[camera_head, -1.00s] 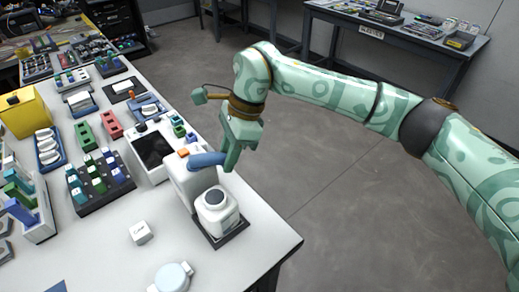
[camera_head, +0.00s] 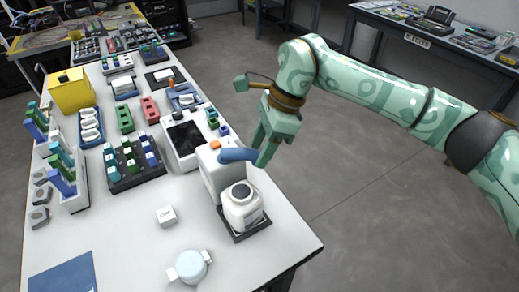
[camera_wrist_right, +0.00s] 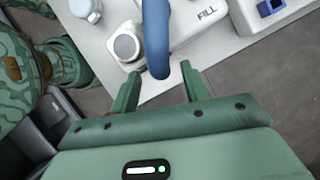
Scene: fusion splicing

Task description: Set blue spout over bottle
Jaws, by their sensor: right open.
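The blue spout (camera_head: 238,155) is an arm on top of the white filling machine (camera_head: 212,180) and points off to the right, beside the bottle, not over it. The white bottle (camera_head: 243,210) with a dark round top stands upright on a dark square base in front of the machine. In the right wrist view, the spout (camera_wrist_right: 156,35) reaches down toward my right gripper (camera_wrist_right: 162,82), its tip between the open fingers. The bottle (camera_wrist_right: 127,46) is left of the spout there. In the head view, my right gripper (camera_head: 264,153) is at the spout's outer end. My left gripper is not in view.
A small white block (camera_head: 166,216) and a round pale-blue-topped container (camera_head: 190,266) lie on the near part of the white table (camera_head: 130,232). Racks of coloured parts and a yellow box (camera_head: 70,90) stand farther back. The table's right edge is close to the bottle.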

